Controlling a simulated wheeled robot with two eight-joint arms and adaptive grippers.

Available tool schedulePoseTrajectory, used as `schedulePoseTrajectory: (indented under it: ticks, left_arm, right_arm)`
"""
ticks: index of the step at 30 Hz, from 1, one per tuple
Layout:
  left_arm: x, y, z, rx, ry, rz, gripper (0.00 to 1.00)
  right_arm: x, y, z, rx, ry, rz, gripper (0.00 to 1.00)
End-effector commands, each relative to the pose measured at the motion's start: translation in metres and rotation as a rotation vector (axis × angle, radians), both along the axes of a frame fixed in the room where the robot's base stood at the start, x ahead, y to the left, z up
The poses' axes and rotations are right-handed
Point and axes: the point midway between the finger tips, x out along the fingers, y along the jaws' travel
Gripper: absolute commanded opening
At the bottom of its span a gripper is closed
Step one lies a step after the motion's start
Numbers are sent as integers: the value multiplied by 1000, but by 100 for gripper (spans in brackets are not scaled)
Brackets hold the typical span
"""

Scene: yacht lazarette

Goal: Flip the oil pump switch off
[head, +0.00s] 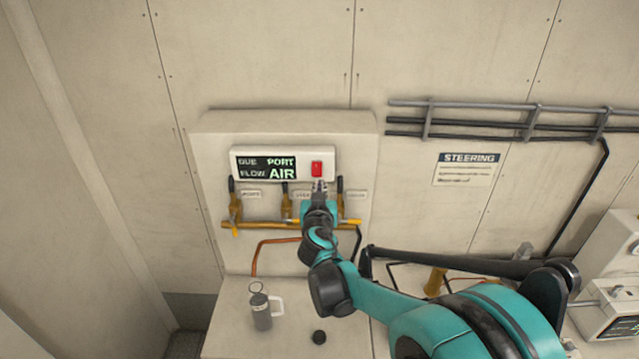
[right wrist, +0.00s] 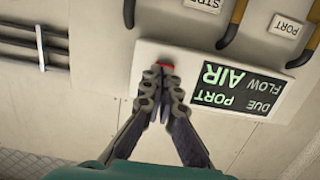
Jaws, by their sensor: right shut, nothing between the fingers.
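The panel's dark display (head: 266,168) reads "DUE PORT FLOW AIR". My right gripper (head: 319,186) is shut and empty, with its tips just below the switch in the head view. In the right wrist view the shut fingertips (right wrist: 160,70) are right at the red switch (right wrist: 166,68) and cover most of it. I cannot tell whether they touch it, or which way the rocker is tipped. My left gripper is not in view.
Brass valves and pipes (head: 285,207) with small labels run below the panel, partly behind my right arm. Dark pipes (head: 480,120) and a STEERING sign (head: 467,169) are to the right.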

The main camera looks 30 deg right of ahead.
Motion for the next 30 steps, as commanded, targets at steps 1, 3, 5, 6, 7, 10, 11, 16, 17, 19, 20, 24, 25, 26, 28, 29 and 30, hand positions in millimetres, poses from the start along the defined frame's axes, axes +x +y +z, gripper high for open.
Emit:
schedulePoseTrajectory:
  ticks: [1, 3, 5, 6, 7, 10, 11, 16, 17, 19, 20, 24, 25, 26, 28, 29, 30]
  left_arm:
    - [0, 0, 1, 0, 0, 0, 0]
    - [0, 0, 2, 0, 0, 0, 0]
    - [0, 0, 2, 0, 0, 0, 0]
    - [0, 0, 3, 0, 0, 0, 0]
    - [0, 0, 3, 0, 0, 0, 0]
    - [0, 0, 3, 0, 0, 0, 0]
    - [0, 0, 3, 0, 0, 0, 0]
    - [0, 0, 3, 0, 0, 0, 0]
    - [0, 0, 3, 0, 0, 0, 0]
    - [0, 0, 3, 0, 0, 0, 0]
    - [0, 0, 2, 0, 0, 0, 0]
    - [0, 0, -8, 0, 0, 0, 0]
    - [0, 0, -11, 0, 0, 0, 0]
    - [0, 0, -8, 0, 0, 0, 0]
    - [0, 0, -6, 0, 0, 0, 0]
    - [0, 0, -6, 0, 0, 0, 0]
    - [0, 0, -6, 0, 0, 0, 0]
  right_arm:
    - [7, -5, -1, 1, -1, 0, 0]
    - [15, -9, -2, 2, -1, 1, 0]
    - [20, -12, -3, 1, -1, 1, 0]
    - [22, -13, -3, 0, 0, 1, 0]
    - [24, -14, -3, 0, 0, 1, 0]
    - [26, -16, -4, 0, 0, 1, 0]
    - [27, -16, -4, 0, 0, 1, 0]
    - [27, -16, -4, 0, 0, 1, 0]
    - [27, -16, -4, 0, 0, 2, 0]
    - [27, -16, -4, 0, 0, 2, 0]
    - [27, -16, -5, 0, 0, 2, 0]
    - [33, -20, -11, 1, -1, 0, 0]
    - [35, -22, -13, 2, -1, 0, 0]
    - [35, -21, -10, 1, -1, 1, 0]
    - [34, -21, -9, 1, -1, 1, 0]
    - [34, -21, -8, 1, -1, 1, 0]
    - [34, -21, -8, 1, -1, 1, 0]
